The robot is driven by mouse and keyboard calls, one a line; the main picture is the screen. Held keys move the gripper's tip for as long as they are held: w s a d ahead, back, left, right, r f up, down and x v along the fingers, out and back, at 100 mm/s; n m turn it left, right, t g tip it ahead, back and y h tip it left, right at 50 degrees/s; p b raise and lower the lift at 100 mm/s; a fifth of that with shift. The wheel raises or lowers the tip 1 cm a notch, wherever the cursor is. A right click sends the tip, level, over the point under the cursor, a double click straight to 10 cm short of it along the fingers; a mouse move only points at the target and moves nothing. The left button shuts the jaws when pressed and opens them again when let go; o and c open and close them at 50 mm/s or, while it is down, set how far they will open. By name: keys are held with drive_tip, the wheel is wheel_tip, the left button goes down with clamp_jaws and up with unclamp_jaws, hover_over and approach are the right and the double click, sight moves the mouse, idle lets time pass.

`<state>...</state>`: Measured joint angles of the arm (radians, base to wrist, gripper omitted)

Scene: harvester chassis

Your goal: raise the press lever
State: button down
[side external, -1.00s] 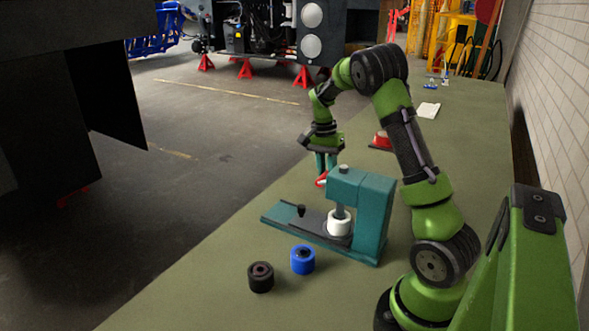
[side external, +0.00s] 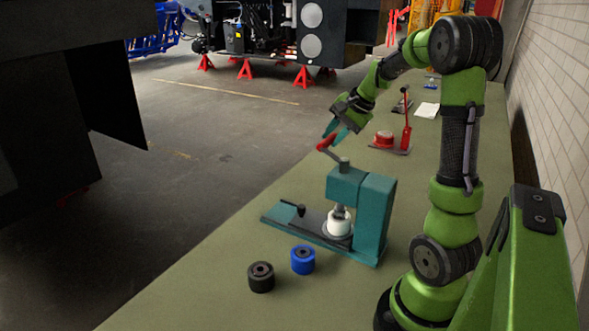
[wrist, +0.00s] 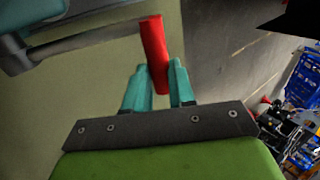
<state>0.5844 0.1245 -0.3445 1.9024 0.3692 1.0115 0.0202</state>
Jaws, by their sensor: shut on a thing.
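The teal press (side external: 375,210) stands on the green bench. Its grey lever (side external: 334,154) runs up and to the left from the pivot at the press top and ends in a red handle (side external: 326,143). My gripper (side external: 333,133) is shut on the red handle, above and left of the press. In the wrist view the teal fingers (wrist: 160,85) lie on either side of the red handle (wrist: 154,45), and the grey lever (wrist: 85,40) runs left from it. A white cylinder (side external: 338,222) sits under the press ram.
A blue cylinder (side external: 303,260) and a black cylinder (side external: 261,277) stand on the bench (side external: 200,290) in front of the press. A red device with an upright handle (side external: 384,139) and a white sheet (side external: 426,111) lie farther back.

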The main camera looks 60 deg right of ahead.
drive_tip(key=shift+s+r, duration=0.45)
drive_tip(key=shift+s, duration=0.25)
drive_tip(key=shift+s+r, duration=0.45)
drive_tip(key=shift+s, duration=0.3)
drive_tip(key=c, duration=0.9)
unclamp_jaws()
drive_tip(key=shift+c, duration=0.2)
drive_tip(key=shift+w+r, duration=0.15)
drive_tip(key=shift+w, duration=0.05)
drive_tip(key=v, duration=1.7)
drive_tip(key=shift+w, duration=0.15)
